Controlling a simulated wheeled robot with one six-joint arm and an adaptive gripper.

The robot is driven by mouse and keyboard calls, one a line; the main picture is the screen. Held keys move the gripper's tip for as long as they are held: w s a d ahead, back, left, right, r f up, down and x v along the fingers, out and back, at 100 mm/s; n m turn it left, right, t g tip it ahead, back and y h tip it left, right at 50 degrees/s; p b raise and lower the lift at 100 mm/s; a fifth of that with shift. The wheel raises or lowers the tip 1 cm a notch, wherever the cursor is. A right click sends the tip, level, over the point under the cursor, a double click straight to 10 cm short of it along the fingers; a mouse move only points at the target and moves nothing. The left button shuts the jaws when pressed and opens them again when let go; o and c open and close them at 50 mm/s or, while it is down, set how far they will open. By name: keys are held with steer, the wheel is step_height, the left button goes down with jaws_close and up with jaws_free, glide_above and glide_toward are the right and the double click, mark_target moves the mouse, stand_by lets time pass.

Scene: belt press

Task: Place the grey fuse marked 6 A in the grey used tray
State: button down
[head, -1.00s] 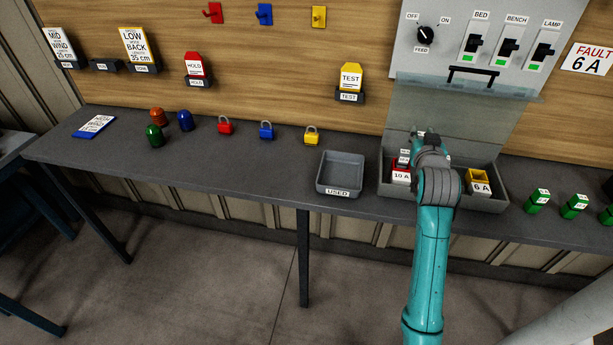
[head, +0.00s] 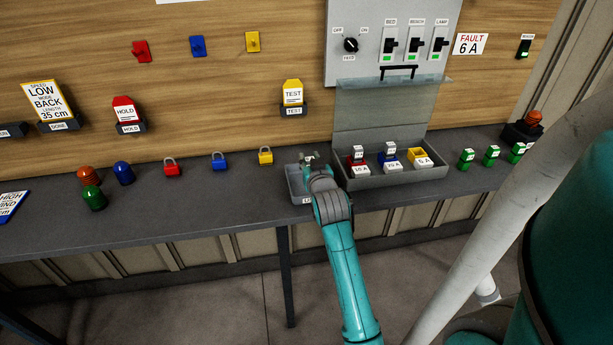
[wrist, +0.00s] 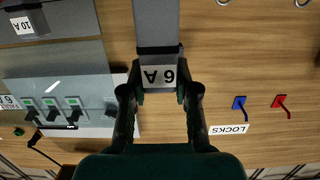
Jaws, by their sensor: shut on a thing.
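My gripper (wrist: 158,98) is shut on the grey fuse (wrist: 158,76), whose white label marked 6 A reads upside down between the fingertips in the wrist view. In the head view my gripper (head: 310,163) is over the grey used tray (head: 293,184), above its right part. My arm and gripper hide part of the tray and its label. The fuse is small and mostly hidden there, and I cannot tell its exact height above the tray floor.
Right of the tray stands a grey fuse box (head: 375,180) with red, blue and yellow (head: 421,161) holders and a raised clear lid (head: 380,108). A yellow padlock (head: 265,156) is to the left. Green fuses (head: 466,159) stand at the right. Bench between tray and padlocks is clear.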

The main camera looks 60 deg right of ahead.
steer(key=shift+f, duration=2.4)
steer(key=shift+f, duration=0.15)
steer(key=c, duration=0.9)
jaws_free()
steer(key=shift+o, duration=0.2)
